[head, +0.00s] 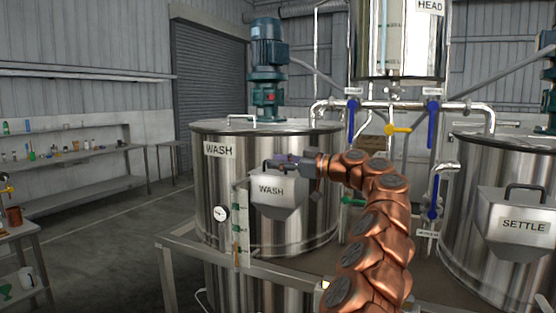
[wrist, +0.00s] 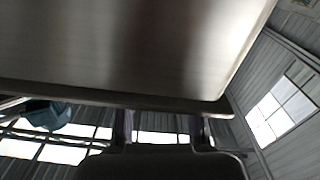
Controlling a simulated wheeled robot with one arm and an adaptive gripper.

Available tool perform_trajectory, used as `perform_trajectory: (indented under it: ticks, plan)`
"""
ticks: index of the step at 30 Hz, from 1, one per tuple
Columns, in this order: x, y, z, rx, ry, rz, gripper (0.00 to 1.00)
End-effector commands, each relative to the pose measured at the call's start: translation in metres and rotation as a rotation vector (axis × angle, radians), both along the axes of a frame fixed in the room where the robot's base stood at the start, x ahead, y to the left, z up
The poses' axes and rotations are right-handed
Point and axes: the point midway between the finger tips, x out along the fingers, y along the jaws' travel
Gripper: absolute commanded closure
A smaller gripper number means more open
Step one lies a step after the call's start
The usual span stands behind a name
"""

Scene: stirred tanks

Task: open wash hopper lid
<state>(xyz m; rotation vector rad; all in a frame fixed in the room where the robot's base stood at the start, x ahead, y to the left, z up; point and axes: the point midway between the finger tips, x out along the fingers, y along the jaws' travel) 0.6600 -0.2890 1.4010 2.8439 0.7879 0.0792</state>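The wash hopper (head: 277,208) is a steel wedge labelled WASH on the front of the wash tank (head: 218,180). Its lid looks closed, with part of a dark handle (head: 265,165) showing at the top left. My gripper (head: 284,160) is at the top of the hopper, beside the handle, and hides part of the lid. In the wrist view, my two fingers (wrist: 160,128) stand apart with a gap between them. A steel panel with a dark edge fills the top of that view and hides the fingertips. I cannot tell whether they touch the handle.
A gauge (head: 220,214) and a green-marked sight tube (head: 240,225) are on the tank's left front. A metal rail (head: 215,259) runs before it. The settle hopper (head: 520,225) is at right. Pipes with blue-handled valves (head: 433,135) stand between the tanks. Open floor lies left.

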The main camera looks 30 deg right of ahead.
Motion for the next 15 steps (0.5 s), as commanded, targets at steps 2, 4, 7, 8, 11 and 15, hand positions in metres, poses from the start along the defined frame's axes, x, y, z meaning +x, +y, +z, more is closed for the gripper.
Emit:
perform_trajectory:
  ticks: [2,4,7,8,11,15]
  plan:
    - [0.0022,0.0016,0.0,0.001,0.001,0.001,0.65]
    - [0.0023,0.0018,-0.0005,0.0,0.0,0.001,0.65]
    - [0.0022,0.0018,-0.0006,0.0,0.0,0.001,0.65]
    - [0.0022,0.0018,-0.0006,0.0,0.0,0.001,0.66]
    - [0.0021,0.0019,-0.0006,0.0,0.0,0.002,0.76]
    - [0.0022,0.002,-0.0007,0.0,0.002,0.002,0.91]
